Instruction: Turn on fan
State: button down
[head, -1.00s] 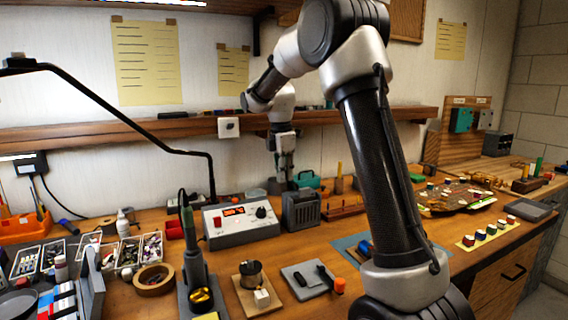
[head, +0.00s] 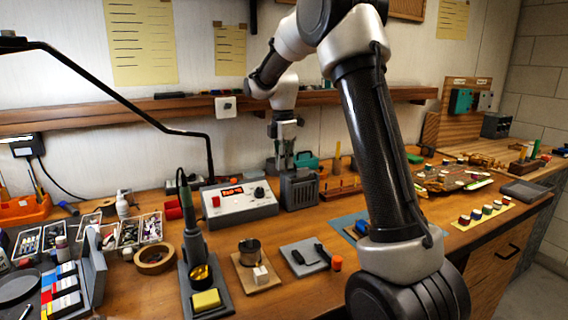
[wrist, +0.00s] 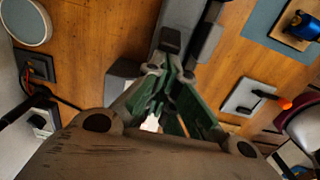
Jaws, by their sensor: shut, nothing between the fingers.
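A dark grey box with slatted sides, which looks like the fan (head: 299,190), stands on the bench right of the soldering station in the head view. My gripper (head: 284,167) points down with its fingers together and empty, at the top rear left of this box. I cannot tell whether the fingertips touch it. In the wrist view my gripper (wrist: 171,48) shows green inner finger parts, and a grey body lies beyond the fingertips. The fan's switch cannot be made out with certainty.
The soldering station (head: 236,203) is close on the left of the box. A wooden shelf (head: 150,118) runs behind the arm, with a white switch box (head: 226,106) on its edge. A teal item (head: 306,161) sits behind the box.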

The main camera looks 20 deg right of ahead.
jog(key=shift+d+r+y, duration=0.25)
jog(key=shift+d+y, duration=0.05)
jog(key=shift+y, duration=0.4)
jog(key=shift+d+r+y, duration=0.35)
jog(key=shift+d+y, duration=0.35)
jog(key=shift+y, duration=0.5)
jog(key=y, duration=0.1)
jog(key=d+y, duration=0.1)
jog(key=y, duration=0.1)
jog(key=shift+d+r, duration=0.25)
jog(key=shift+d, duration=0.05)
jog(key=shift+a, duration=0.2)
jog(key=shift+d, duration=0.1)
jog(key=shift+r, duration=0.15)
jog(key=shift+r, duration=0.7)
